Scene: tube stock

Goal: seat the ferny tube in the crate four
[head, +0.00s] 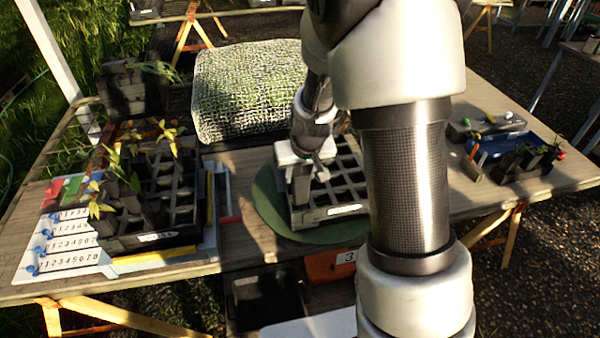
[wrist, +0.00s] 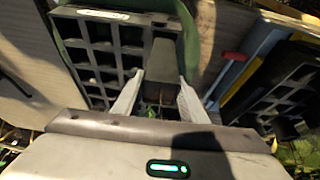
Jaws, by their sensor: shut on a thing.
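My gripper (head: 303,172) is over the left side of a black, mostly empty crate (head: 335,213) on a round green mat. It is shut on a dark square tube (head: 301,190). In the wrist view the tube (wrist: 164,65) stands between the two pale fingers (wrist: 160,97), with a thin sprig at its top; its leaf kind is too small to tell. The tube is at the edge of the crate (wrist: 103,62); I cannot tell whether its foot is inside a cell. The crate's white label is unreadable.
A larger black crate (head: 122,240) with leafy tubes stands at the left, beside a numbered white board (head: 75,245). Another dark crate (head: 118,95) with a feathery plant is behind it. A mesh-covered mound (head: 250,85) is at the back. A blue tray (head: 490,150) lies at the right.

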